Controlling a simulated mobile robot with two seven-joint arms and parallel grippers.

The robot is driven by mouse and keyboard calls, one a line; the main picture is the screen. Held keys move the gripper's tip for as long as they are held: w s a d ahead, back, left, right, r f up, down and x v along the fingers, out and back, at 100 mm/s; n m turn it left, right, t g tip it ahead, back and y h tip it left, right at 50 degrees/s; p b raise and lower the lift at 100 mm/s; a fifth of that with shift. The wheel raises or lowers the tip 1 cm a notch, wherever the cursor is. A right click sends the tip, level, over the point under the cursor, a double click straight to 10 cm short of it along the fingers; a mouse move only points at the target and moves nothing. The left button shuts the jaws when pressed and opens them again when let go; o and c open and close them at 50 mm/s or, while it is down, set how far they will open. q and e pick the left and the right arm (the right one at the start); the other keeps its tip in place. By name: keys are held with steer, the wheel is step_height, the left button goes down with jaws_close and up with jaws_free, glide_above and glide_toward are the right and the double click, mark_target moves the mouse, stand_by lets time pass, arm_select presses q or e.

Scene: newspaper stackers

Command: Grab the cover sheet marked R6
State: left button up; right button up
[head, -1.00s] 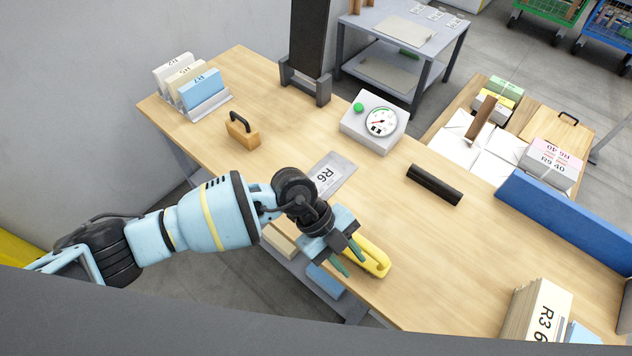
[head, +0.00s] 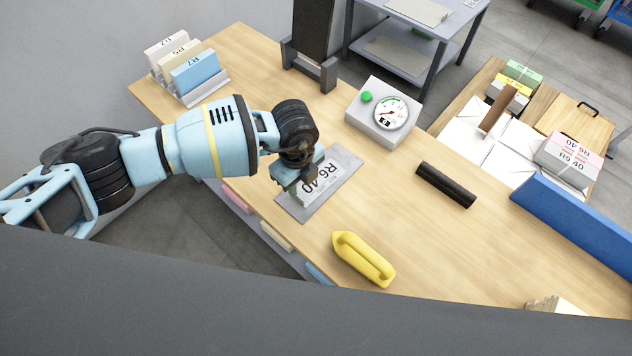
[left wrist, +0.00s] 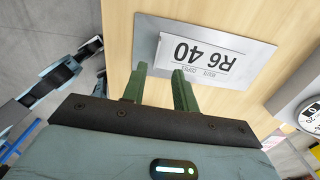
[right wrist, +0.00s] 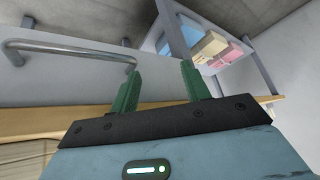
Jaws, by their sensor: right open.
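The white cover sheet marked R6 40 (head: 325,178) lies flat on a grey metal plate (head: 345,190) on the wooden table. My left gripper (head: 298,187) is over the near-left part of the sheet and hides some of it. In the left wrist view, my left gripper (left wrist: 158,82) is open, its green fingers apart with nothing between them. There the sheet (left wrist: 207,60) lies just beyond the fingertips, upside down; I cannot tell whether a finger touches it. My right gripper (right wrist: 160,78) is open and empty, away from the sheet and outside the head view.
A grey scale (head: 385,112) stands beyond the plate. A black bar (head: 446,185) lies to its right and a yellow tool (head: 363,260) nearer me. A rack (head: 205,90) with several labelled bundles is at far left. A metal handle (right wrist: 70,47) is near my right gripper.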

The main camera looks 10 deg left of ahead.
arm_select(q)
steer(key=f, duration=0.4)
steer(key=shift+s+a+f, duration=0.1)
steer(key=shift+s+a, duration=0.05)
steer(key=shift+a, duration=0.25)
steer(key=shift+f+b, duration=0.3)
steer(key=shift+f, duration=0.15)
jaws_close()
